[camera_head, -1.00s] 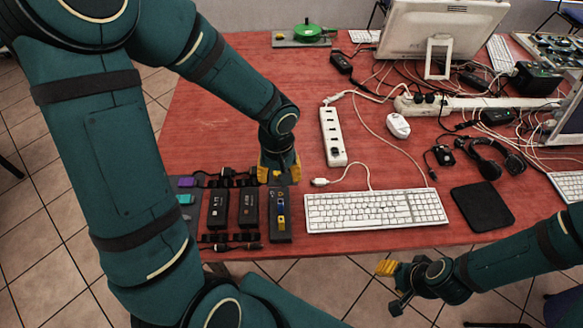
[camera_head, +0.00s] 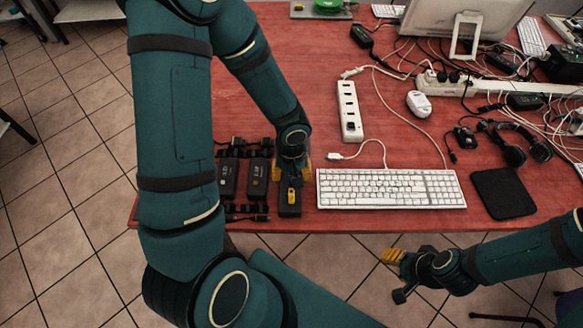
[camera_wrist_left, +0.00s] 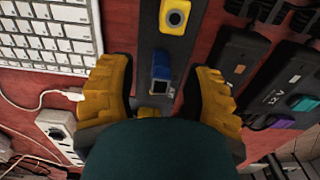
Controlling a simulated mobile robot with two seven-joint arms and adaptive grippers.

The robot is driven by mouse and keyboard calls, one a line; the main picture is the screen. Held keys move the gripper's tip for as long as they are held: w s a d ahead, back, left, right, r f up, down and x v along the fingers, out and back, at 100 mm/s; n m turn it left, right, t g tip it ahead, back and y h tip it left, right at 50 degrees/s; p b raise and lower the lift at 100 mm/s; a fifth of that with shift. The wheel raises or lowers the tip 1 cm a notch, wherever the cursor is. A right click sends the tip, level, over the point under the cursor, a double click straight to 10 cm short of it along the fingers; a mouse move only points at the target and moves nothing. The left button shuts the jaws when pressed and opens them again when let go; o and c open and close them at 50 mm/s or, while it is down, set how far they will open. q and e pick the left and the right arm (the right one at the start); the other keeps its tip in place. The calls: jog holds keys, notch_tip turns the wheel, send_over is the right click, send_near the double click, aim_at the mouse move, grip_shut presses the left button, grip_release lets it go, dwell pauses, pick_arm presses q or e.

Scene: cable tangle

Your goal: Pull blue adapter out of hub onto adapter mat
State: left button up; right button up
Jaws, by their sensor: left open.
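The blue adapter (camera_wrist_left: 162,66) lies on the dark adapter mat (camera_wrist_left: 147,28), with its pale plug end toward my wrist. My left gripper (camera_wrist_left: 161,78) is open, with one yellow finger on each side of the adapter and a gap to both. A yellow adapter (camera_wrist_left: 174,17) lies farther along the mat. In the head view my left gripper (camera_head: 292,170) is over the far part of the mat (camera_head: 290,211) and hides some of it. The white hub (camera_head: 349,109) stands beyond, with a dark piece at its near end. My right gripper (camera_head: 391,257) is off the table's front edge; its opening is unclear.
Two black power bricks (camera_head: 228,177) (camera_head: 258,178) lie left of the mat, with cables around them. A white keyboard (camera_head: 390,188) is close on the right. A mouse (camera_head: 419,104), headset and tangled cables lie farther right. Red tabletop is clear left of the hub.

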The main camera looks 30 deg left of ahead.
pick_arm(q)
jog(key=shift+f, duration=0.25)
jog(key=shift+c, duration=0.4)
grip_shut()
